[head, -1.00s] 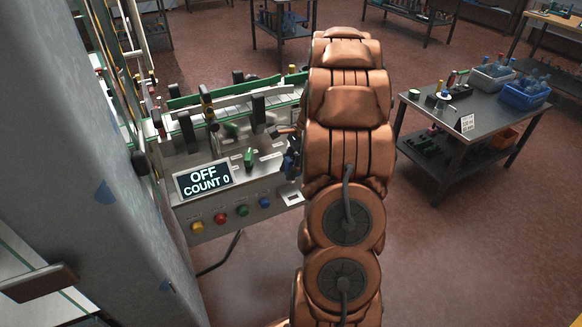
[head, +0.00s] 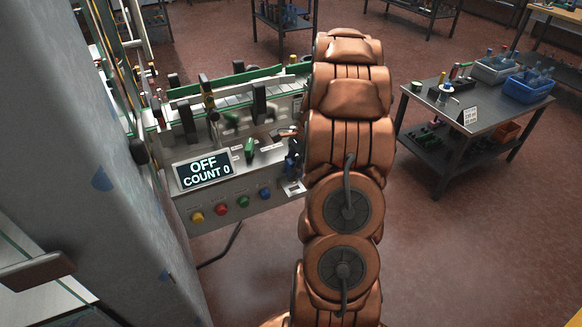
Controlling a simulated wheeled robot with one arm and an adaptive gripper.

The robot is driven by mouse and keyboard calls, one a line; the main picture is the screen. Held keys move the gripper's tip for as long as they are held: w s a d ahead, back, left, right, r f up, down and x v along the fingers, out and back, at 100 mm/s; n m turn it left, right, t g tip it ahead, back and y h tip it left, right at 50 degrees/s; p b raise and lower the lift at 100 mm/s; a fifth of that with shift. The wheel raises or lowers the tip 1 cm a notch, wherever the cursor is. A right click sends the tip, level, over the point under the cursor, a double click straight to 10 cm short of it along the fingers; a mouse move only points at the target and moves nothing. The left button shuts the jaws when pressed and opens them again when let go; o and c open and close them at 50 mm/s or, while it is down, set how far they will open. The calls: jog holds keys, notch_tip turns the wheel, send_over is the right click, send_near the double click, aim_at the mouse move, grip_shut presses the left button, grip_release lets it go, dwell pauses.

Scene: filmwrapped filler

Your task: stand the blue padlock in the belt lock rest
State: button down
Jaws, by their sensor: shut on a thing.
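The blue padlock (head: 292,165) shows as a small dark-blue shape at the right end of the grey conveyor control panel, just left of my arm. My gripper (head: 293,148) is mostly hidden behind my copper-coloured arm; the dark part that shows is shut on the padlock. The padlock is just above a small pale plate (head: 293,187) at the panel's right corner, which looks like the belt lock rest. I cannot tell whether the padlock touches it or is upright.
The panel has a display (head: 204,171) reading OFF, COUNT 0, several coloured buttons and a green part (head: 250,150). The conveyor (head: 235,98) runs behind. A grey pillar (head: 95,200) stands close at left. A steel table (head: 420,108) with blue bins is at right; floor between is clear.

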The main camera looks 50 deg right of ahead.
aim_at(291, 186)
jog(key=shift+f+b, duration=0.65)
jog(key=shift+f, duration=1.8)
jog(key=shift+f, duration=0.3)
jog(key=c, duration=0.8)
grip_release()
jog(key=shift+o, duration=0.2)
jog(key=shift+r, duration=0.1)
jog(key=v, duration=1.2)
